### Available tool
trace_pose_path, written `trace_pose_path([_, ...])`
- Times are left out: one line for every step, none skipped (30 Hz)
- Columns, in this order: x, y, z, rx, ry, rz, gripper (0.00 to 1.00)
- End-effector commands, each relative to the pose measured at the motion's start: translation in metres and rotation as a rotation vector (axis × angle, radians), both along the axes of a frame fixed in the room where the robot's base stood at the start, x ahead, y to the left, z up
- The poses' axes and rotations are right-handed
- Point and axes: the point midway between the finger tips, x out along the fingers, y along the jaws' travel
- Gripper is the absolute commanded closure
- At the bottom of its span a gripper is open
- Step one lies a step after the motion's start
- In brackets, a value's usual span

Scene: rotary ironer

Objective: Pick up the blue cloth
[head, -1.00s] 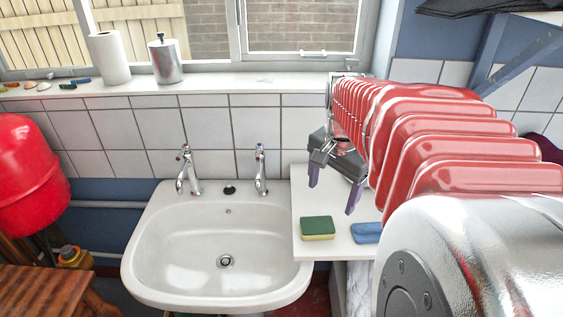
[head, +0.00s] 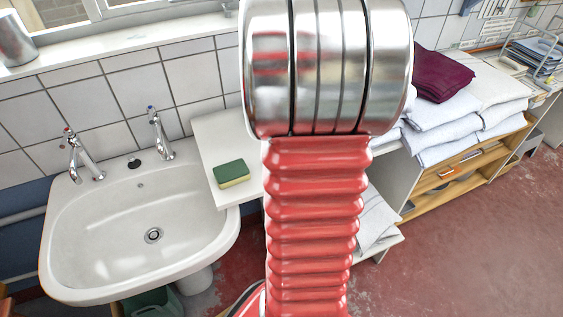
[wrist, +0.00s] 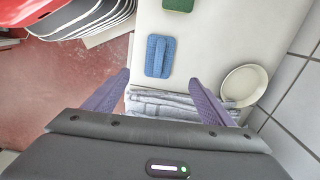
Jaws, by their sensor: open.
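The blue cloth (wrist: 159,56), a small textured pad with a raised strip along it, lies flat on the white counter (wrist: 215,50) in the wrist view. My gripper (wrist: 160,76) is open and empty, its two purple fingers spread wide. In the picture the cloth sits between and just beyond the fingertips; I cannot tell the height above it. In the head view my arm hides both cloth and gripper.
A green sponge (head: 231,173) lies on the counter beside the sink (head: 140,230). Folded grey-white fabric (wrist: 165,103) and a cream dish (wrist: 244,85) are near the fingers. White towels (head: 450,125) and a dark red cloth (head: 441,75) are at right.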

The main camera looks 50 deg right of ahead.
Motion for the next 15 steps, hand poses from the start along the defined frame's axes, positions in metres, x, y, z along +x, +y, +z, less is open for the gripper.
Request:
trace_pose_path([0.0, 0.0, -0.005, 0.002, 0.001, 0.0, 0.23])
trace_pose_path([0.0, 0.0, -0.008, 0.001, 0.0, 0.001, 0.23])
trace_pose_path([0.0, 0.0, -0.013, 0.002, 0.001, 0.001, 0.23])
trace_pose_path([0.0, 0.001, -0.017, 0.002, 0.002, 0.001, 0.23])
trace_pose_path([0.0, 0.001, -0.021, 0.002, 0.001, 0.001, 0.23])
trace_pose_path([0.0, 0.001, -0.028, 0.002, 0.002, 0.001, 0.23])
trace_pose_path([0.0, 0.001, -0.032, 0.002, 0.002, 0.001, 0.23])
trace_pose_path([0.0, 0.001, -0.037, 0.002, 0.002, 0.001, 0.23])
trace_pose_path([0.0, 0.001, -0.044, 0.004, 0.003, 0.001, 0.23])
trace_pose_path([0.0, 0.001, -0.048, 0.002, 0.002, 0.001, 0.23])
trace_pose_path([0.0, 0.001, -0.053, 0.002, 0.002, 0.001, 0.23])
trace_pose_path([0.0, 0.001, -0.059, 0.002, 0.002, 0.001, 0.23])
trace_pose_path([0.0, 0.001, -0.063, 0.002, 0.002, 0.001, 0.23])
trace_pose_path([0.0, 0.001, -0.068, 0.002, 0.002, 0.001, 0.23])
trace_pose_path([0.0, 0.001, -0.072, 0.002, 0.001, 0.001, 0.23])
